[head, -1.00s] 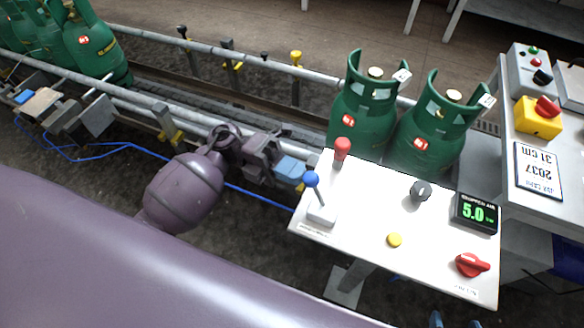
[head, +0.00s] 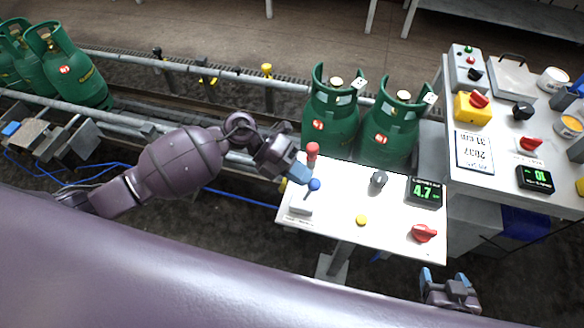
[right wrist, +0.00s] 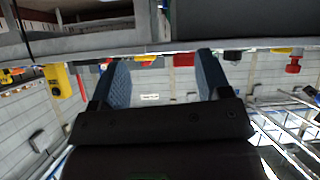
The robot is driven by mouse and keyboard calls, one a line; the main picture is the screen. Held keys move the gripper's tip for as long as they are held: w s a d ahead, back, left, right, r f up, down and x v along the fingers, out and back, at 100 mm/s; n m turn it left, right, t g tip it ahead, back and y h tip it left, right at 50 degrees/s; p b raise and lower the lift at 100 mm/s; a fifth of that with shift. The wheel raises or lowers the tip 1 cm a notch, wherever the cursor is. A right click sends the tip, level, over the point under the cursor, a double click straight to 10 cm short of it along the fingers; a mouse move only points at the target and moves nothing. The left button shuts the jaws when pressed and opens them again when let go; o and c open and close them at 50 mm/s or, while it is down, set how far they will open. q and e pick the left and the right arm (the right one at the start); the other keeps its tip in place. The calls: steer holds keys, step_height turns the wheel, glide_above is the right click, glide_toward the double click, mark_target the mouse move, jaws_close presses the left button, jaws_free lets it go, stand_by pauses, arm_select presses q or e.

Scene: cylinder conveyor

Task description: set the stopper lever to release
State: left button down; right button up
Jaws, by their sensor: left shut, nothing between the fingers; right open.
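The stopper lever (head: 314,185) has a blue ball knob and stands on a pale base (head: 301,207) at the left of the white control panel (head: 335,225). Its stick leans to the right in the head view. My left gripper (head: 298,172) is shut and empty, its blue fingertips just up and left of the knob; I cannot tell if they touch. My right gripper (head: 445,278) is open and empty below the panel's right corner; its spread fingers also show in the right wrist view (right wrist: 163,82).
A red-topped post (head: 312,152) stands close behind the lever. Green cylinders (head: 331,115) stand on the conveyor behind.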

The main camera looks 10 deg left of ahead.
arm_select(q)
steer(key=shift+d+y+p, duration=0.3)
steer(key=shift+d+p, duration=0.4)
steer(key=shift+d, duration=0.2)
arm_select(e)
steer(key=shift+w+a+r+t, duration=0.1)
steer(key=shift+w+r, duration=0.15)
steer(key=shift+r, duration=0.3)
steer(key=shift+w+d+r+t, duration=0.1)
steer(key=shift+w+r, duration=0.15)
steer(key=shift+r, duration=0.35)
steer(key=shift+w+a+r+t, duration=0.1)
steer(key=shift+w+r, duration=0.15)
steer(key=shift+r, duration=0.3)
steer(key=shift+s+f, duration=0.1)
arm_select(q)
steer(key=shift+s+d, duration=0.1)
steer(key=shift+w+a+r, duration=0.2)
steer(key=shift+a, duration=0.05)
steer(key=r+v, duration=0.1)
steer(key=v, duration=1.2)
arm_select(e)
steer(key=shift+s+a+f, duration=0.2)
steer(key=shift+s, duration=0.35)
steer(key=shift+s+a+f, duration=0.2)
steer(key=shift+s, duration=0.35)
arm_select(q)
steer(key=shift+r, duration=0.1)
arm_select(e)
steer(key=shift+w+r, duration=0.1)
